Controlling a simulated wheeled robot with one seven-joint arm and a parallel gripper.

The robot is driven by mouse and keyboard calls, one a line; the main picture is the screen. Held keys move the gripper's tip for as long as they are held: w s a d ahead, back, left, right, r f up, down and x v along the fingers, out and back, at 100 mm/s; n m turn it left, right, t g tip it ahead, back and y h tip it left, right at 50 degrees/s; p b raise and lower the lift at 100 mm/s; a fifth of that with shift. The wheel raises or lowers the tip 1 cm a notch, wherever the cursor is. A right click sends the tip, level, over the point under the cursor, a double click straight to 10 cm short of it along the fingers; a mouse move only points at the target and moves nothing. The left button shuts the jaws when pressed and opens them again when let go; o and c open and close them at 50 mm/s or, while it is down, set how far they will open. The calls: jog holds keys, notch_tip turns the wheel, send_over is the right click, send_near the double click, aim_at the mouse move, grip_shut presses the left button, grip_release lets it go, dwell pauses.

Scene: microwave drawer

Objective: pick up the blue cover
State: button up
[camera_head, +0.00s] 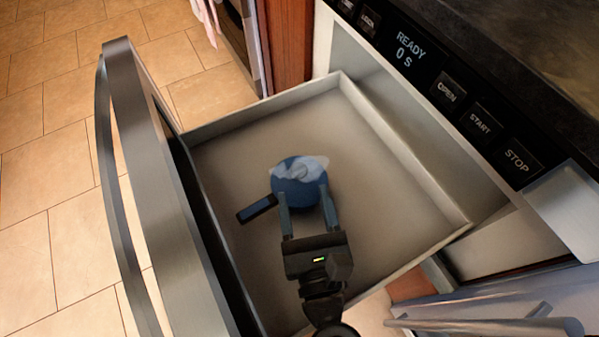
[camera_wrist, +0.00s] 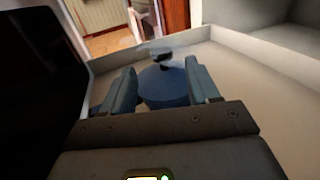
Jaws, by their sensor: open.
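A round blue object, which I take for the blue cover (camera_head: 297,195), sits in the open drawer (camera_head: 400,240). A pale, see-through patch lies over its top, and a dark blue handle-like piece (camera_head: 257,208) sticks out to its left. My gripper (camera_head: 305,194) is open, with its fingers reaching along both sides of the blue object. In the wrist view, the blue object (camera_wrist: 165,92) sits between the fingers (camera_wrist: 160,75), with a dark knob-like spot (camera_wrist: 162,58) above it. Whether the fingers touch it I cannot tell.
The drawer front with its metal handle (camera_head: 112,170) stands at the left. Low pale walls enclose the drawer floor, which is otherwise clear. The microwave control panel (camera_head: 450,85) reads READY at the upper right. Tiled floor lies beyond on the left.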

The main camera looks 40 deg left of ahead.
aim_at(301, 177)
jog(key=x, duration=0.4)
jog(key=shift+w+p, duration=0.15)
jog(key=shift+p, duration=0.25)
jog(key=c, duration=1.1)
jog(key=shift+r, duration=0.1)
